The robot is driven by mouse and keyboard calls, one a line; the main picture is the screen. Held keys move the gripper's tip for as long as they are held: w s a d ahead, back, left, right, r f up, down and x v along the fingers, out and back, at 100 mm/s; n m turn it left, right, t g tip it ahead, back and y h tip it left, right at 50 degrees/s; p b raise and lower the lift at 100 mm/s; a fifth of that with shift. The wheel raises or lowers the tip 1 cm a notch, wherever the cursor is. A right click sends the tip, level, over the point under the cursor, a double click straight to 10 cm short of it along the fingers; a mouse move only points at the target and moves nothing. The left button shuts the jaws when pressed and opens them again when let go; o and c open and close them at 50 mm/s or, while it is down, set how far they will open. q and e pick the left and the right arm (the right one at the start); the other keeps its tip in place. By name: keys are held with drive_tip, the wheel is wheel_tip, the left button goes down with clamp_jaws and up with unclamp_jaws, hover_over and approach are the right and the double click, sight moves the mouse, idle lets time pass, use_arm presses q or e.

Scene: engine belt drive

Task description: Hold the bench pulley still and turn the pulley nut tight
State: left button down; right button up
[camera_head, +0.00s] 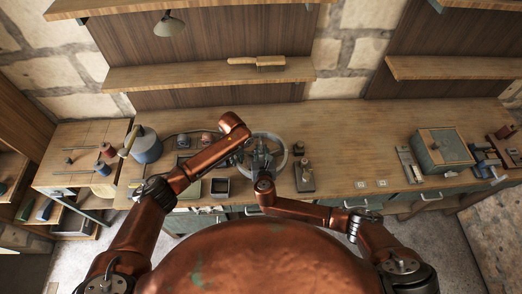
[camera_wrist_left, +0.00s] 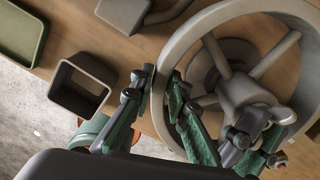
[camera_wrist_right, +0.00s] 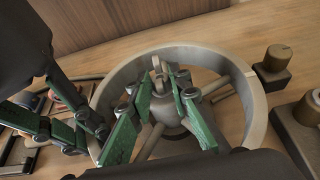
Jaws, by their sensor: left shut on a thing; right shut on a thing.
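The bench pulley (camera_head: 284,152) is a grey spoked wheel on the workbench, partly hidden by my arms in the head view. In the left wrist view, its rim (camera_wrist_left: 165,62) passes between the fingers of my left gripper (camera_wrist_left: 162,85), which is shut on it. In the right wrist view, the fingers of my right gripper (camera_wrist_right: 163,82) reach over the wheel's middle and are shut on the pulley nut (camera_wrist_right: 158,68) at the hub. Only a small grey top of the nut shows between the fingertips. My left gripper shows at the left of that view (camera_wrist_right: 78,120).
A grey-green box (camera_head: 442,150) is farther right. The bench between them is mostly clear. A shelf with a brush (camera_head: 258,63) hangs behind.

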drive_tip(key=shift+a, duration=0.2)
clamp_jaws()
drive_tip(key=shift+a+m+h, duration=0.2)
drive_tip(key=shift+m+h, duration=0.9)
drive_tip(key=shift+h, duration=0.1)
drive_tip(key=shift+w+a+r+m+g+h, duration=0.15)
drive_tip(key=shift+m+g+h, duration=0.3)
drive_tip(key=shift+m+h, duration=0.55)
drive_tip(key=shift+a+f+m+g+h, duration=0.1)
drive_tip(key=shift+m+g+h, duration=0.35)
drive_tip(key=shift+m+h, duration=0.5)
drive_tip(key=o, duration=0.8)
unclamp_jaws()
drive_tip(key=shift+o, duration=0.3)
drive_tip(key=shift+h, duration=0.35)
drive_tip(key=shift+d, duration=0.1)
